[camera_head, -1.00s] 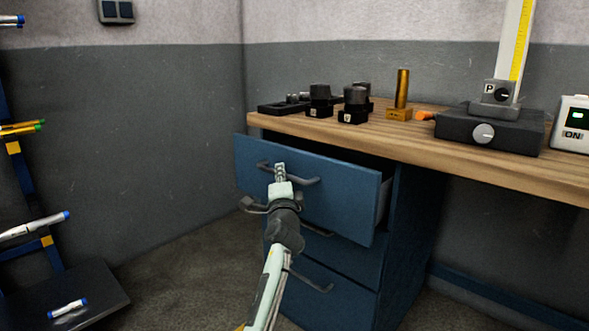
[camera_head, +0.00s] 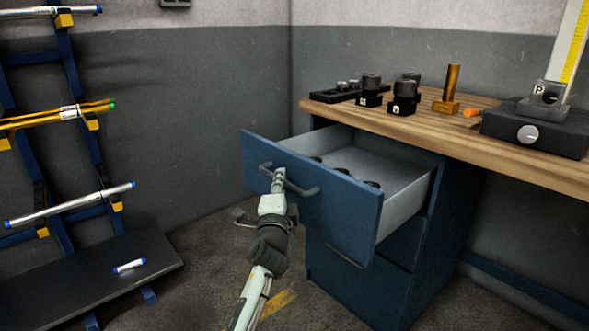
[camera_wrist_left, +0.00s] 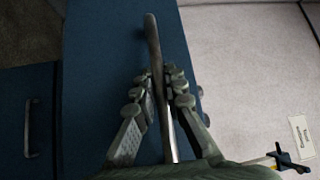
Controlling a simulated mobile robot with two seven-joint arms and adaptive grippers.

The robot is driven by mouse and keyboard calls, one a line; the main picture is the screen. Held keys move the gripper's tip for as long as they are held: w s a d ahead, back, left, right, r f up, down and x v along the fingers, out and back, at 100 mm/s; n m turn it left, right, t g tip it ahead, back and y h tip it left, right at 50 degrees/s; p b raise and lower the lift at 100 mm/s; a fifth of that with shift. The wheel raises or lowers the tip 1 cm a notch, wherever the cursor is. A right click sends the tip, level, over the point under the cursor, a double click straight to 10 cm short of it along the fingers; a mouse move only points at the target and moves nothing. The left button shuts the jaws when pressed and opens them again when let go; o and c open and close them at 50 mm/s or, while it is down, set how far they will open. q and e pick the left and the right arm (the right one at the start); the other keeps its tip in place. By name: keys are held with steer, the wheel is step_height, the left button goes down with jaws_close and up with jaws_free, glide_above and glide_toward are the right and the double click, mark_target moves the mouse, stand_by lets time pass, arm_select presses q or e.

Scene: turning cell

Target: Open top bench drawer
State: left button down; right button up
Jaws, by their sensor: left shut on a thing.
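The top bench drawer (camera_head: 335,205) has a blue front and a pale grey inside, and it stands well out from the bench. A few dark round items (camera_head: 343,171) lie inside it, partly hidden by the front. My left gripper (camera_head: 278,182) is shut on the dark bar handle (camera_head: 303,190) of this drawer. In the left wrist view the fingers of my left gripper (camera_wrist_left: 163,90) lie on both sides of the handle (camera_wrist_left: 153,45). My right gripper is not in view.
The wooden bench top (camera_head: 430,122) carries black tool holders (camera_head: 404,97), a brass cylinder (camera_head: 451,82) and a black height gauge base (camera_head: 535,128). Lower blue drawers (camera_head: 350,285) are shut. A blue rack (camera_head: 70,130) with bars and a dark shelf (camera_head: 90,280) stands at the left.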

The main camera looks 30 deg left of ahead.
arm_select(q)
steer(key=shift+s+a+p, duration=0.25)
steer(key=shift+s+a, duration=0.1)
steer(key=shift+s, duration=0.55)
steer(key=shift+s+a+p, duration=0.2)
steer(key=shift+s+a, duration=0.15)
steer(key=shift+s, duration=0.55)
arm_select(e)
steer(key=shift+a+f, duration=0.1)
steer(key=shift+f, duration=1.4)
arm_select(q)
steer(key=c, duration=1.6)
jaws_free()
